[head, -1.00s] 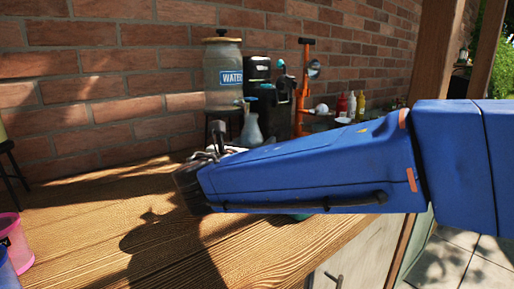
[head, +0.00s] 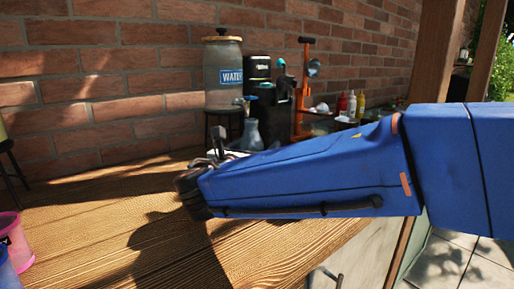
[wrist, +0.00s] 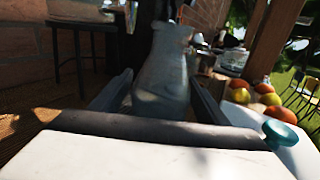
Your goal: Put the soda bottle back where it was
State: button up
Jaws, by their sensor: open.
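A blue-grey, flask-shaped bottle (head: 251,136), which looks like the soda bottle, stands beyond my arm in the head view, in front of a black machine. In the wrist view the bottle (wrist: 163,75) is upright, and my gripper (wrist: 160,95) has one finger on each side of it. The fingers are apart, and I cannot tell if either touches the glass. The bottle's base is hidden behind the dark edge of my gripper in the wrist view. In the head view my wrist hides most of the gripper (head: 215,161).
A water dispenser (head: 223,76) on a black stand, a black machine (head: 272,100) and an orange press (head: 304,90) stand along the brick wall. Sauce bottles (head: 352,103) are at the right. Fruit (wrist: 268,98) shows in the wrist view.

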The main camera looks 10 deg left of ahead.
jog(key=v, duration=1.2)
